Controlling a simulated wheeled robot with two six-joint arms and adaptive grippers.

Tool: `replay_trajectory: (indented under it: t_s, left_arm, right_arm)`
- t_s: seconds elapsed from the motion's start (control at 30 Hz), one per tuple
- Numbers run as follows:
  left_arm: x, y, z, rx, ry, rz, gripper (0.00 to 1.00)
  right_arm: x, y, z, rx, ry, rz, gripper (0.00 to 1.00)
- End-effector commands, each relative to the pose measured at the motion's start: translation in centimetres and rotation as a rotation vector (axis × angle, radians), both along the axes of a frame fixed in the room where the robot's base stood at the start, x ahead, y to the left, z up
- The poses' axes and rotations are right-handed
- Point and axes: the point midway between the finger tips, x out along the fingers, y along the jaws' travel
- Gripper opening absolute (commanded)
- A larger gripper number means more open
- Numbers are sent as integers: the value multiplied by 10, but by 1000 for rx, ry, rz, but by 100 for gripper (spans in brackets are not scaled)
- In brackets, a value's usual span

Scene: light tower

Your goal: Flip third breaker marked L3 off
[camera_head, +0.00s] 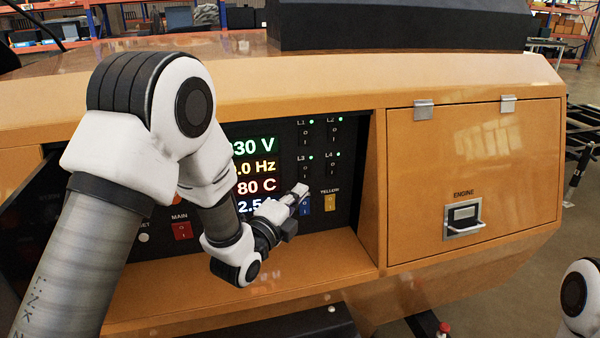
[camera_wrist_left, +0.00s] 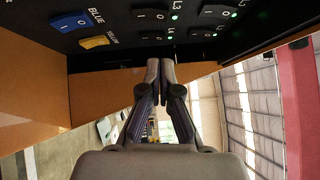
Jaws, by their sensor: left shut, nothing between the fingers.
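The L3 breaker (camera_head: 305,170) is a small black switch marked 0 and 1 in the lower left of a two-by-two group on the dark panel, with a lit green light by its label. In the left wrist view L3 (camera_wrist_left: 150,14) is at the top, above the L4 breaker (camera_wrist_left: 152,35). My left gripper (camera_head: 300,191) is shut and empty, just below L3 in the head view. In the wrist view its fingertips (camera_wrist_left: 160,62) are below the breakers in the picture, and I see no contact. My right gripper is out of view.
L1 (camera_head: 305,132), L2 (camera_head: 334,132) and L4 (camera_head: 334,170) surround L3, with green lights lit. The blue switch (camera_wrist_left: 70,22) and yellow switch (camera_head: 330,203) are close below. A lit display (camera_head: 255,170) is left. The orange housing ledge (camera_head: 310,285) juts out beneath.

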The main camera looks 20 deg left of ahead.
Motion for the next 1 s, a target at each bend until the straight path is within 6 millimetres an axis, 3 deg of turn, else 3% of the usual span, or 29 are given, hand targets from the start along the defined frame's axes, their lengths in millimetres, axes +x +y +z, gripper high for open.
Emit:
replay_trajectory:
  t_s: [0.13,0.33,1.0]
  left_arm:
    - [32,-7,5,1,-2,-2,0]
    - [57,13,8,-1,0,2,0]
    - [66,19,9,-1,1,1,0]
  right_arm:
    - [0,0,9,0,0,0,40]
    - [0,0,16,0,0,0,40]
    - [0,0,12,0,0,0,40]
